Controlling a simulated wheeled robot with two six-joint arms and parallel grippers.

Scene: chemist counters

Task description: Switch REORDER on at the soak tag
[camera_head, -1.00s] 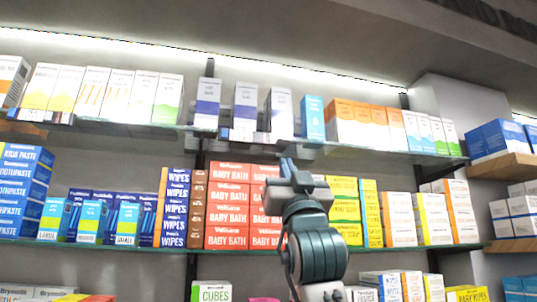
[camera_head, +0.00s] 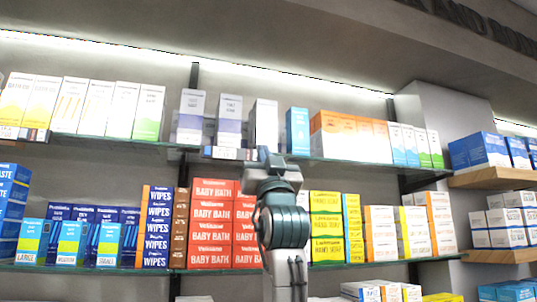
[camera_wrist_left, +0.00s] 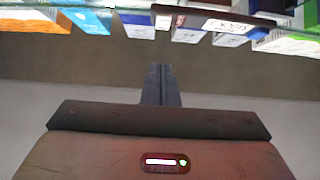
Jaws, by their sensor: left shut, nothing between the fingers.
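A row of small tags (camera_head: 228,154) is fixed to the front edge of the upper glass shelf, below white-and-purple boxes (camera_head: 230,120). Their print is too small to read in the head view, so I cannot tell which is the soak tag or how its switch stands. My left gripper (camera_head: 266,153) is shut and empty, just right of these tags at about their height. In the left wrist view its fingertips (camera_wrist_left: 160,69) are together, with a gap of plain background between them and the shelf-edge tags (camera_wrist_left: 163,22). Contact with a tag is not seen. My right gripper is not in view.
The lower shelf holds red Baby Bath boxes (camera_head: 211,225), blue Wipes boxes (camera_head: 156,225) and yellow-green boxes (camera_head: 326,226), behind and beside my left arm. Orange boxes (camera_head: 350,138) stand on the upper shelf to the right. Wooden shelves (camera_head: 490,177) stick out at the far right.

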